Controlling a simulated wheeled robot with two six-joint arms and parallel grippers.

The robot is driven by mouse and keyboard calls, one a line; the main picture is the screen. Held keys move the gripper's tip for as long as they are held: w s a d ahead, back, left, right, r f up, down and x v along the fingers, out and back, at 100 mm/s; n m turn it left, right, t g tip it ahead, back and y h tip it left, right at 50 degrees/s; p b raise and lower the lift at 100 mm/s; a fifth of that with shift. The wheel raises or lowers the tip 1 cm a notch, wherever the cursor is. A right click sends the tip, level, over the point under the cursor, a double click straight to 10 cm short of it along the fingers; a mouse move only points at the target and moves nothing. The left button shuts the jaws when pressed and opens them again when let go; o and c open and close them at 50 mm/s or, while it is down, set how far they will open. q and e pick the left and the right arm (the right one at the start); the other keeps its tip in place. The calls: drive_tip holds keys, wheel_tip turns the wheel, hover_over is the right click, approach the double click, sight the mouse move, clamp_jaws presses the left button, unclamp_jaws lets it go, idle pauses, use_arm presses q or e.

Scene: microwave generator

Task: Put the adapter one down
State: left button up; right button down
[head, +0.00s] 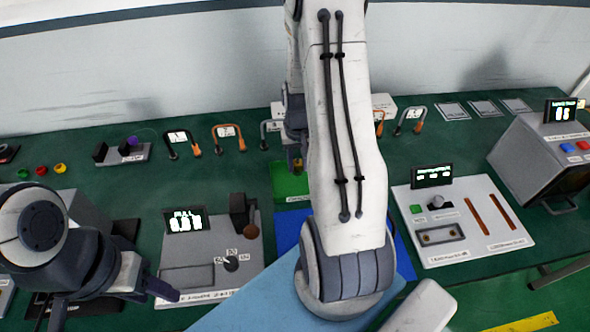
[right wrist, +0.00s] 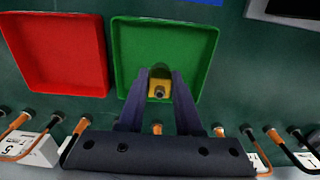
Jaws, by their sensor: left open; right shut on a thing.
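A small yellow adapter with a grey round connector (right wrist: 160,92) is between the fingertips of my right gripper (right wrist: 158,80), which is shut on it. In the right wrist view it appears over the green tray (right wrist: 190,45); I cannot tell whether it touches the tray floor. In the head view my right arm covers much of this area, but part of the green tray (head: 287,183) shows below the right gripper (head: 297,160). My left gripper (head: 160,291) is open at the lower left, beside a grey device, far from the adapter.
A red tray (right wrist: 60,52) lies beside the green one. Several cable loops with numbered tags, such as an orange one (head: 229,133), line the back. A grey panel with a display (head: 460,222) and a microwave-like box (head: 545,155) stand at right. A blue mat is partly hidden.

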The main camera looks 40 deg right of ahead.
sight(296, 173)
drive_tip(key=shift+w+f, duration=0.4)
drive_tip(key=shift+f, duration=0.05)
wheel_tip(296, 173, down, 3)
drive_tip(key=shift+f+p, duration=0.1)
drive_tip(key=shift+p, duration=0.4)
drive_tip(key=shift+f, duration=0.25)
drive_tip(key=shift+f, duration=0.15)
drive_tip(key=c, duration=0.6)
unclamp_jaws()
